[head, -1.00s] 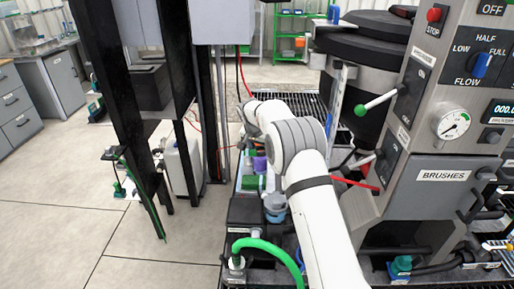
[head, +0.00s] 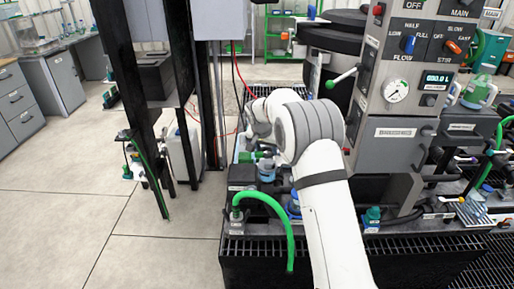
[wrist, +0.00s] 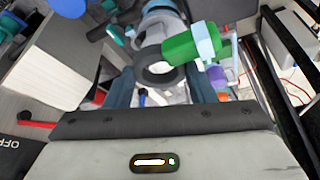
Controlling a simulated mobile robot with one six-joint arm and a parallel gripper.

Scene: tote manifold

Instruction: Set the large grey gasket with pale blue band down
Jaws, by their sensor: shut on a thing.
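In the wrist view my gripper (wrist: 161,88) shows its two blue-grey fingers on either side of a grey ring, the large grey gasket (wrist: 159,74). The fingers are shut on it. I cannot make out a pale blue band on it clearly. The gasket appears in front of a pale grey fitting, and I cannot tell whether it touches that fitting. In the head view my own arm hides the gripper and the gasket.
A green cylinder (wrist: 191,43) lies close to the right finger, with a purple part (wrist: 217,76) below it. In the head view a green hose (head: 270,203) arches at the bench's front left. The control panel (head: 398,90) stands right of my arm. Open floor (head: 70,225) lies left.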

